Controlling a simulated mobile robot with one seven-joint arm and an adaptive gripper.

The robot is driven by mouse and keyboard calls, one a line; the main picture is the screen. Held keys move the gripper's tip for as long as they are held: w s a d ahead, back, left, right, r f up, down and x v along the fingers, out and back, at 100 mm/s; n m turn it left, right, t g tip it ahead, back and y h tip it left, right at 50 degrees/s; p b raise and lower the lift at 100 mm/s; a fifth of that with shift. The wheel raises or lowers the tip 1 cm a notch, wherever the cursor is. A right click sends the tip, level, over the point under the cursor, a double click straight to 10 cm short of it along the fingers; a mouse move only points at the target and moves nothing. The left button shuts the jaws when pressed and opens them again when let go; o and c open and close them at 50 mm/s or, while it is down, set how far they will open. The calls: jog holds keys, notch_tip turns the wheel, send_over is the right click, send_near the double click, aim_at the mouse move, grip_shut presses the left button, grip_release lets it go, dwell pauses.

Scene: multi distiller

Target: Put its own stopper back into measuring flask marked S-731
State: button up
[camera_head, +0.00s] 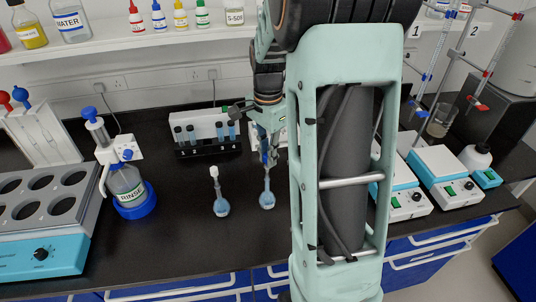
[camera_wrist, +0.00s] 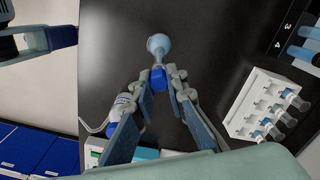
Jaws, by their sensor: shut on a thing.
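A small measuring flask (camera_head: 267,199) with pale blue liquid stands upright on the black bench, directly below my gripper (camera_head: 266,158). In the wrist view my gripper (camera_wrist: 161,82) is shut on a blue stopper (camera_wrist: 158,78), with the fingertips on either side of it. The flask (camera_wrist: 158,44) shows just beyond the stopper, its neck in line with it. I cannot tell whether the stopper is seated in the neck or just above it. A second flask (camera_head: 221,206) with a white stopper stands to the left. No flask marking is readable.
A black tube rack (camera_head: 208,148) stands behind the flasks. A RINSE bottle (camera_head: 126,188) and a blue-fronted bath (camera_head: 40,247) are to the left. Hotplates (camera_head: 447,175) are to the right. In the wrist view a white rack (camera_wrist: 258,103) is close on the right. Bench in front of the flasks is clear.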

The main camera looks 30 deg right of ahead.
jog(key=shift+f+b, duration=0.6)
jog(key=shift+f, duration=0.35)
jog(key=o, duration=0.8)
jog(key=shift+r, duration=0.1)
notch_tip(320, 180, up, 12)
jog(key=shift+f, duration=0.1)
dwell(0.5)
